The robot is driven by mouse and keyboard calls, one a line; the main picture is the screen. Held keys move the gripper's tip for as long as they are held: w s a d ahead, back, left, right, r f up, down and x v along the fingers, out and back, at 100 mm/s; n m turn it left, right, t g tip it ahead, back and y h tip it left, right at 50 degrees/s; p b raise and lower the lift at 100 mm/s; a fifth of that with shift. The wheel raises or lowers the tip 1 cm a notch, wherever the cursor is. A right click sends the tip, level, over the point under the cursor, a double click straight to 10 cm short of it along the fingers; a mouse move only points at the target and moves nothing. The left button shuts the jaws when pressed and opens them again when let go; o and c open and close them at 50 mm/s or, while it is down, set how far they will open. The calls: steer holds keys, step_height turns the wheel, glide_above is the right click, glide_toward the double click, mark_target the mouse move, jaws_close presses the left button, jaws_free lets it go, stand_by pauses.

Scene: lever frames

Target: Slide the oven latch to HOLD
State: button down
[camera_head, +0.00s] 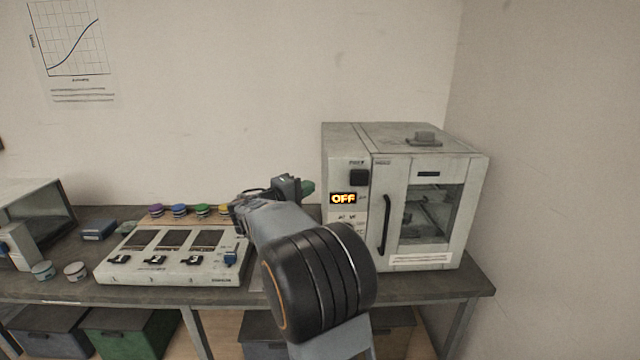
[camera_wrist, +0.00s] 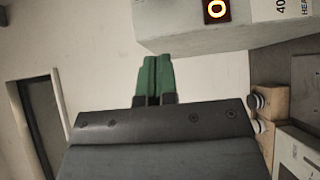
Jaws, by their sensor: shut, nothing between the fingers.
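The oven (camera_head: 420,185) is a pale grey box at the right end of the bench, with its glass door shut. Its left front panel has a black square part (camera_head: 359,177) above a lit display (camera_head: 343,198) reading OFF. Small marks show below the display; my arm hides the panel's lower part. I cannot make out which part is the latch. My gripper (camera_head: 307,187), with green fingertips, is just left of the oven's front panel.
A pale control console (camera_head: 175,270) with dark panels and small levers stands left of my arm. The oven's black door handle (camera_head: 385,225) sticks out. A wall closes the right side.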

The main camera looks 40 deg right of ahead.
steer(key=p, duration=0.3)
glide_toward(350, 174)
steer(key=w+d, duration=0.2)
steer(key=shift+w+d+r, duration=0.25)
steer(key=shift+w+d, duration=0.05)
steer(key=shift+w, duration=0.1)
steer(key=d, duration=0.1)
steer(key=s+d, duration=0.1)
steer(key=shift+s+d+p, duration=0.3)
steer(key=shift+d, duration=0.05)
steer(key=shift+s+d+f, duration=0.1)
steer(key=shift+s+d, duration=0.35)
steer(key=shift+d, duration=0.1)
